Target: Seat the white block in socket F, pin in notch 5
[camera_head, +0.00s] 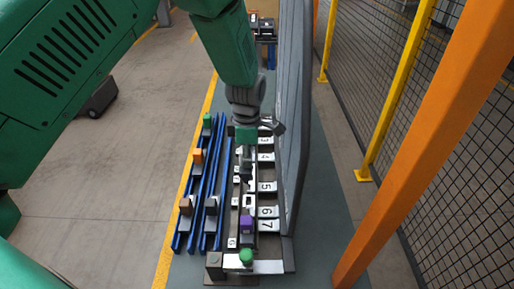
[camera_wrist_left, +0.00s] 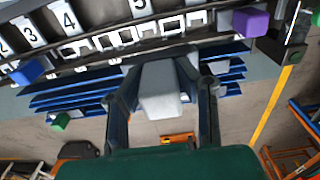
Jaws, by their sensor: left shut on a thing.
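My left gripper (camera_wrist_left: 162,90) is shut on the white block (camera_wrist_left: 162,92), which sits between its two dark fingers in the left wrist view. In the head view the left gripper (camera_head: 246,160) hangs over the socket strip (camera_head: 232,205), near number cards 4 and 5; the block is too small and covered to make out there. In the wrist view a row of white-framed openings (camera_wrist_left: 122,38) lies beyond the block, which looks apart from them. Socket letters are too small to read, so I cannot tell which is F. The pin is not distinguishable. My right gripper is not in view.
A purple block (camera_head: 246,224) stands in the strip near cards 6 and 7, with a green button (camera_head: 246,256) at the near end. Blue rails (camera_head: 195,185) on the left hold several coloured blocks. A tall grey panel (camera_head: 293,110) rises close on the right.

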